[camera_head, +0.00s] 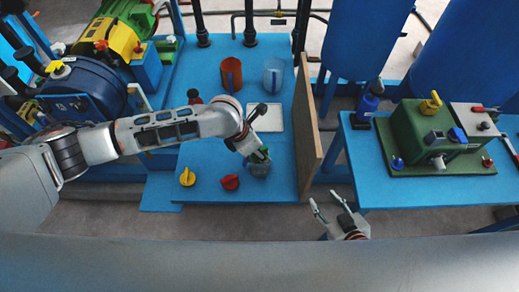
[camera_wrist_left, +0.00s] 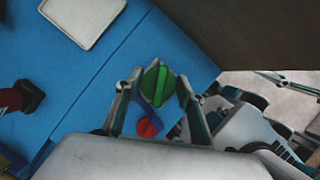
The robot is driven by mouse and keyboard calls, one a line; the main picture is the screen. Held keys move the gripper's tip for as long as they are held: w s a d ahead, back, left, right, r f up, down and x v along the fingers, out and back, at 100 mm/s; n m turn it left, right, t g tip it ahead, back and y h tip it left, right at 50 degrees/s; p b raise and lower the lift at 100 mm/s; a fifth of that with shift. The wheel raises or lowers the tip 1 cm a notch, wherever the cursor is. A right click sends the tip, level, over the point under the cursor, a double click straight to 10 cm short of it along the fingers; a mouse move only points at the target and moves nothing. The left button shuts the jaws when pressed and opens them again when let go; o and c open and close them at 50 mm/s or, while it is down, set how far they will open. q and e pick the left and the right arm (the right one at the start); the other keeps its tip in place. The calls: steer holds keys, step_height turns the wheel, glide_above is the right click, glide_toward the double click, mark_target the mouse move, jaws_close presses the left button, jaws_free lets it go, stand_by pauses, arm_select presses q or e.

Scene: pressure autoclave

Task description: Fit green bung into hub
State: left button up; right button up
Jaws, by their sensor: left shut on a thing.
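The green bung (camera_wrist_left: 158,82) is between the fingers of my left gripper (camera_wrist_left: 155,88) in the left wrist view, a round green piece with a raised bar across it. In the head view the left gripper (camera_head: 260,156) is shut on the bung (camera_head: 264,152) over the front of the blue table, near the wooden board. A greyish-green shape (camera_head: 260,169) shows just under it; I cannot tell whether they touch. My right gripper (camera_head: 326,198) is open and empty, low in the view, right of the board. I cannot make out the hub for certain.
A yellow knob-like piece (camera_head: 187,178) and a red one (camera_head: 230,182) lie on the blue table (camera_head: 205,156). A white tray (camera_head: 268,117), an orange cup (camera_head: 230,73) and a grey-blue cup (camera_head: 273,74) stand behind. The upright wooden board (camera_head: 307,130) edges the right side. A green machine (camera_head: 420,135) stands beyond.

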arm_select(q)
steer(key=shift+f, duration=0.2)
steer(key=o, duration=1.2)
steer(key=v, duration=1.2)
